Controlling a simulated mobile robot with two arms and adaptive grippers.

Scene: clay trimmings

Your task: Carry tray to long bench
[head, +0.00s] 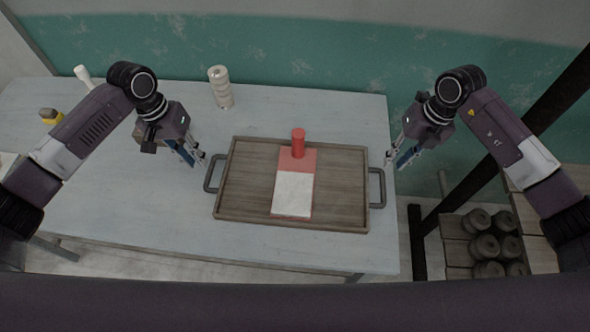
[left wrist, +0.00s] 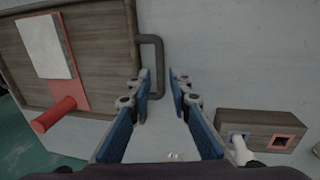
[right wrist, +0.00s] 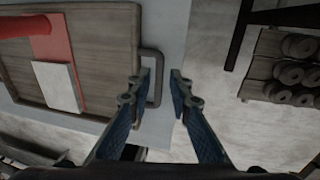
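The wooden tray (head: 240,205) lies flat on a pale blue-grey bench (head: 120,200), with a dark handle at each short end. On it are a red piece (head: 316,160), a white slab (head: 292,194) and an upright red cylinder (head: 298,143). My left gripper (head: 200,162) is open and empty beside the tray's left handle (head: 211,174); in the left wrist view the handle (left wrist: 158,65) reaches close to one finger. My right gripper (head: 391,160) is open and empty beside the right handle (head: 378,188). Neither gripper visibly holds a handle.
A beige ribbed column (head: 220,87) stands at the back of the bench. A wooden block with square holes (left wrist: 262,132) lies near my left gripper. A rack with several dark round pieces (head: 487,246) and a dark post (head: 500,160) stand at the right.

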